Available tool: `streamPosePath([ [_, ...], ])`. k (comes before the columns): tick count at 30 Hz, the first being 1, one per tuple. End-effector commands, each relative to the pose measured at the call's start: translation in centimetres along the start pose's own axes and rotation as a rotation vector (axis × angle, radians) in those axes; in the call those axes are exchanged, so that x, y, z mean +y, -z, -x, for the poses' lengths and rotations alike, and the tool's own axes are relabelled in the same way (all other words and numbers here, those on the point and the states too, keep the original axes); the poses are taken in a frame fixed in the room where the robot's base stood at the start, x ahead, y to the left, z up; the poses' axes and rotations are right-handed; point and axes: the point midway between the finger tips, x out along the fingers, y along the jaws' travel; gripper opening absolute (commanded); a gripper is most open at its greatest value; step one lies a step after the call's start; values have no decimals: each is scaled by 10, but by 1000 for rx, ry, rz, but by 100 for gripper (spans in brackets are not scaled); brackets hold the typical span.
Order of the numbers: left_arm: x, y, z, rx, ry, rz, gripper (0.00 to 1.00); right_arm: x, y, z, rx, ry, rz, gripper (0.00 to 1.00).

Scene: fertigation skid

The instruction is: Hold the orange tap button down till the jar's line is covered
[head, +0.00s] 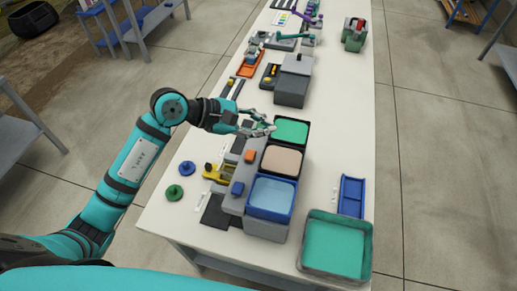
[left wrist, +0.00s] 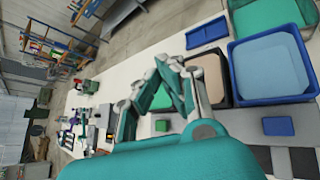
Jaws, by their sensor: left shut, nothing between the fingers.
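The orange tap button (head: 249,156) stands on a grey block in front of the beige-filled tank (head: 282,161). My left gripper (head: 270,130) is shut and empty, above the near edge of the green-filled tank (head: 292,131), beyond the orange button and apart from it. In the left wrist view its fingertips (left wrist: 174,66) come together and the orange button is hidden. A blue button (head: 237,188) stands by the blue-filled tank (head: 271,214); it also shows in the left wrist view (left wrist: 278,126), with a green button (left wrist: 162,126). I cannot make out the jar or its line. My right gripper is not in view.
A large green-filled basin (head: 305,262) and a blue tray (head: 351,196) lie at the table's near right. A blue knob (head: 187,168), a green knob (head: 174,192) and a yellow part (head: 218,173) lie left of the tanks. A grey box (head: 293,90) stands beyond them.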

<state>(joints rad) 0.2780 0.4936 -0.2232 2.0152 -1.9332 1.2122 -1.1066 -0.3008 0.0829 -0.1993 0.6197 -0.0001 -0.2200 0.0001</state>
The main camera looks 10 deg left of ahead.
Motion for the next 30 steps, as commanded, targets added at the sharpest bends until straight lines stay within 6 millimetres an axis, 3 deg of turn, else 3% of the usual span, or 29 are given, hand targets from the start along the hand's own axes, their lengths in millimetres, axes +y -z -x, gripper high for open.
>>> streamPosePath([
  [6,4,37,17,224,78,-165,0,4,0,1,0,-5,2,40],
  [22,1,47,17,255,92,-182,0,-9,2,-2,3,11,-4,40],
  [30,-15,73,0,254,93,-179,0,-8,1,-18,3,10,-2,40],
])
